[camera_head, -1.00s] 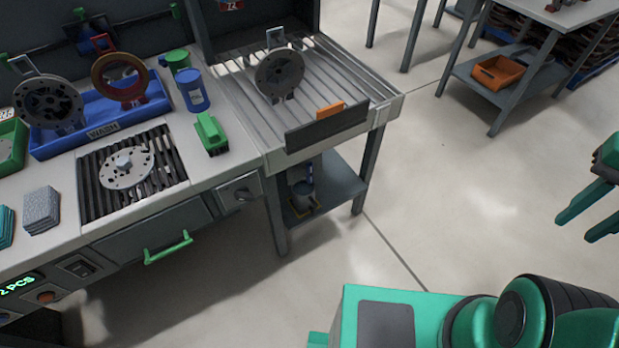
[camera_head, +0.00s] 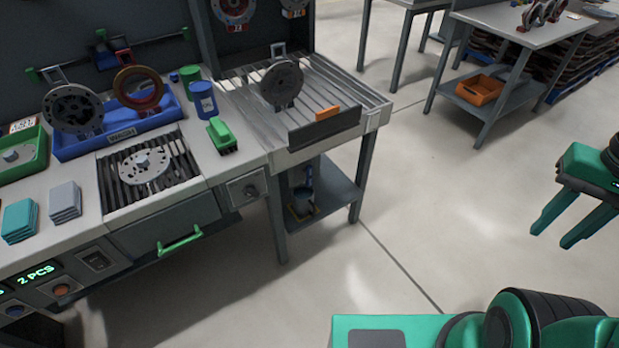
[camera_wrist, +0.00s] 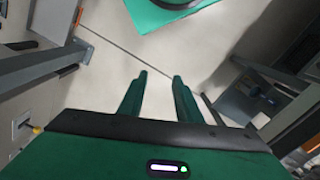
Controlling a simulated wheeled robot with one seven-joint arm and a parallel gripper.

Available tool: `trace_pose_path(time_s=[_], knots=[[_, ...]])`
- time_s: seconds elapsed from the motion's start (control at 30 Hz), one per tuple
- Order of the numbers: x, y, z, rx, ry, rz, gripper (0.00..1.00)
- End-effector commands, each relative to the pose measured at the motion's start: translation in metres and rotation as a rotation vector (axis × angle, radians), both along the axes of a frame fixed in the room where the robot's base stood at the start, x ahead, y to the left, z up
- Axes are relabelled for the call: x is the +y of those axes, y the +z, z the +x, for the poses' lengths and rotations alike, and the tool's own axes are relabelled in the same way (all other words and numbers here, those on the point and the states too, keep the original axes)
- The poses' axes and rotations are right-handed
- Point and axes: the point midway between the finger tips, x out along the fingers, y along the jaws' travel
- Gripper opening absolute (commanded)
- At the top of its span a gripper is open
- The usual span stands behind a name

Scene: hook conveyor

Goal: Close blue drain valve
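A small blue part (camera_head: 308,176) shows under the slatted drain table (camera_head: 381,117), above its lower shelf. It is too small to tell whether it is the drain valve or how its handle stands. A blue part (camera_wrist: 262,96) also shows at the right in the wrist view, above a grey shelf; I cannot tell whether it is the same one. My gripper (camera_head: 552,236) is at the right of the head view, far from the drain table. Its two fingers (camera_wrist: 160,78) are apart with only floor between them.
The wash counter at left holds a blue tray (camera_head: 72,148), blue can (camera_head: 202,100), green brush (camera_head: 222,136) and grate with a disc (camera_head: 145,165). A green drawer handle (camera_head: 180,240) sticks out. A side table (camera_head: 540,32) stands behind right. The middle floor is clear.

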Motion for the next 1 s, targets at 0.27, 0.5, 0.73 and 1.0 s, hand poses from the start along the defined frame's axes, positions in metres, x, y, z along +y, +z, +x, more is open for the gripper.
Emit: trace_pose_path(time_s=[0.27,0.5,0.73,1.0], knots=[[0.002,-0.002,0.011,-0.033,0.1,-0.006,0.36],[0.026,-0.037,0.103,-0.136,0.48,0.003,0.36],[0.084,-0.082,0.189,-0.297,0.846,0.057,0.36],[0.175,-0.133,0.264,-0.543,1.166,0.152,0.36]])
